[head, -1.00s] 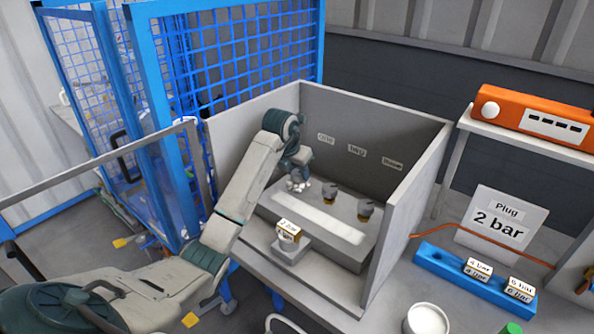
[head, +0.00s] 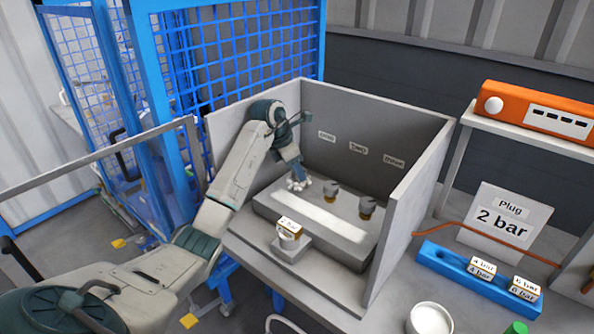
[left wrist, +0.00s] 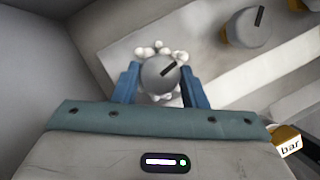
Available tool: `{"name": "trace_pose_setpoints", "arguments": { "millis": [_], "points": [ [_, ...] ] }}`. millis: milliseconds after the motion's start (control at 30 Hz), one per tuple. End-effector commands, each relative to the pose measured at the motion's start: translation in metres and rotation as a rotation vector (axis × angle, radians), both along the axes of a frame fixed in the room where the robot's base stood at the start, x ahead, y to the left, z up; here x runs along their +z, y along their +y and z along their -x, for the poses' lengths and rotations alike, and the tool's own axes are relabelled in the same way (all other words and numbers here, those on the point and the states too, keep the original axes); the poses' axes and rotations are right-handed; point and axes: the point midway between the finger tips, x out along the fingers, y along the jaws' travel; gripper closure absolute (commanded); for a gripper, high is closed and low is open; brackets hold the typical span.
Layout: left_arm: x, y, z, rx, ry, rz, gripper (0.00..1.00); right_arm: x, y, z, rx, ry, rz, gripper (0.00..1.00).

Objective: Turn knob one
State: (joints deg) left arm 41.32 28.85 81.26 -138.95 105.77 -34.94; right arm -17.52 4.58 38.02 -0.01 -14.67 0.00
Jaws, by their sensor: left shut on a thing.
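My left gripper (head: 297,183) reaches down into the grey open-topped box and is shut on the leftmost knob. In the left wrist view, that grey round knob (left wrist: 157,76) sits between my two blue fingers (left wrist: 160,85). It has a dark pointer mark slanting to the upper right, and white rounded lumps show around it. In the head view my gripper mostly hides this knob. A second knob (head: 331,188) and a third knob (head: 367,208) stand to its right on the grey step. Small blurred labels (head: 327,136) are on the back wall.
The box's right wall (head: 412,200) rises beside the third knob. A block labelled 2 bar (head: 290,227) stands in front of the step. A sign (head: 500,222), a blue rack (head: 445,262) and an orange device (head: 535,112) are to the right. Blue mesh fencing (head: 235,60) is behind left.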

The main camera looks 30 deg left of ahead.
Motion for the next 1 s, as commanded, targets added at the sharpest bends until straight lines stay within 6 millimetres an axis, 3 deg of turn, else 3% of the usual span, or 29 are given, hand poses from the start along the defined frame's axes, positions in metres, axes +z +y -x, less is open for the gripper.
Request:
{"name": "trace_pose_setpoints", "arguments": {
  "millis": [433,1000],
  "points": [
    [0.0012,0.0010,-0.0016,-0.217,-0.004,0.000,0.84,-0.0065,-0.0001,-0.0061,0.001,-0.011,0.000,0.64],
    [0.0016,0.0010,-0.0017,-0.245,-0.004,-0.001,0.84,-0.0077,-0.0019,-0.0021,0.001,-0.003,0.002,0.64]
  ]
}}
